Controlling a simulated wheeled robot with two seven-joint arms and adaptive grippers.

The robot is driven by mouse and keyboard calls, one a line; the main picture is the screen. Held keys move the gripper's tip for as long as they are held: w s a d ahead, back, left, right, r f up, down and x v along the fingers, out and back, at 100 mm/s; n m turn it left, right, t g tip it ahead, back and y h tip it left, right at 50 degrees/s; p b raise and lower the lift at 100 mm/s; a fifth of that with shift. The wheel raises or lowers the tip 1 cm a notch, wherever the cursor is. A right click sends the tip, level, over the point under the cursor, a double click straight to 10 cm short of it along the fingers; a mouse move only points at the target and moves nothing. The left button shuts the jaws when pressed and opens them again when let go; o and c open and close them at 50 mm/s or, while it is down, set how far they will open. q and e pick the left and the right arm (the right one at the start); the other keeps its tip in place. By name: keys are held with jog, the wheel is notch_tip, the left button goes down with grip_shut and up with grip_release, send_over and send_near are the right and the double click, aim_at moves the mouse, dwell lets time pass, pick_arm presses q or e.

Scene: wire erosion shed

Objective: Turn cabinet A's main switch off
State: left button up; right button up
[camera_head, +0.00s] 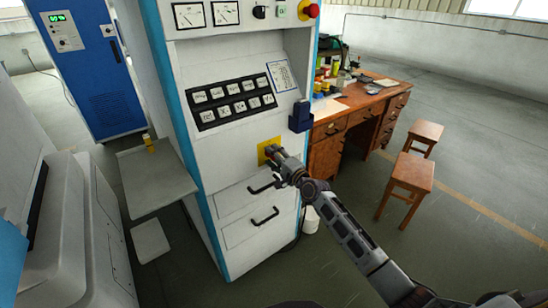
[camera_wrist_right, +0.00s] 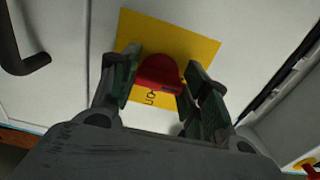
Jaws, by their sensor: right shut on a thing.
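The cabinet (camera_head: 240,200) is white with blue edges and stands in the middle of the head view. Its main switch is a red knob (camera_wrist_right: 158,73) on a yellow plate (camera_wrist_right: 190,46), seen close in the right wrist view. In the head view the yellow plate (camera_head: 263,150) shows below the button panel, and my gripper hides the knob. My right gripper (camera_wrist_right: 158,80) has its two fingers on either side of the red knob and is shut on it. Black lettering, partly hidden, shows on the plate below the knob. My left gripper is not in view.
Black drawer handles (camera_head: 264,216) stick out below the switch. A dark blue box (camera_head: 300,117) is fixed on the cabinet's right side. A wooden desk (camera_head: 330,150) and two stools (camera_head: 410,172) stand to the right. A grey shelf (camera_head: 155,180) is at the left.

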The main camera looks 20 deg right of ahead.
jog(key=o, duration=1)
jog(key=shift+s, duration=0.15)
jog(key=shift+v, duration=5.85)
